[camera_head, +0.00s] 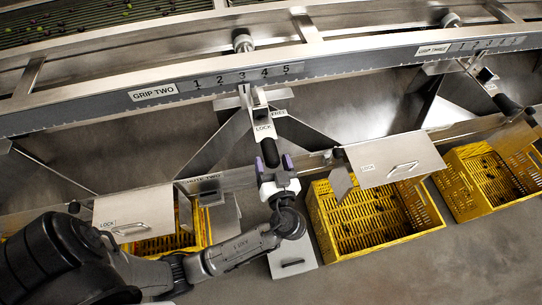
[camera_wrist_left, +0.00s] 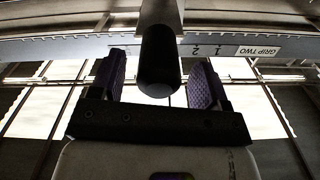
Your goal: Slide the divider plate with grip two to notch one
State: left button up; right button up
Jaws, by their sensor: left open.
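The GRIP TWO rail (camera_head: 153,92) has marks 1 to 5. A clamp (camera_head: 258,98) of the divider sits below about marks 3 and 4. A black handle (camera_head: 270,152) hangs from it, beside LOCK and FREE labels. Slanted metal plates (camera_head: 222,142) spread below the clamp. My left gripper (camera_head: 273,165) is open, its purple fingers on either side of the handle's lower end. In the left wrist view the handle (camera_wrist_left: 160,62) stands between the fingers, with gaps on both sides. Whether anything touches cannot be told. My right gripper is out of view.
Yellow crates (camera_head: 372,243) with dark fruit stand below, with metal flaps (camera_head: 394,160) beside them. Another clamp with a black handle (camera_head: 508,104) is at the right, under the GRIP THREE label (camera_head: 433,49). A roller bed with fruit runs along the top.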

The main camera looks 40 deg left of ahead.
pick_arm(q)
jog(key=shift+x, duration=1.05)
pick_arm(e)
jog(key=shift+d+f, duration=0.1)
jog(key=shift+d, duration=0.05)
pick_arm(q)
jog(key=shift+c, duration=0.4)
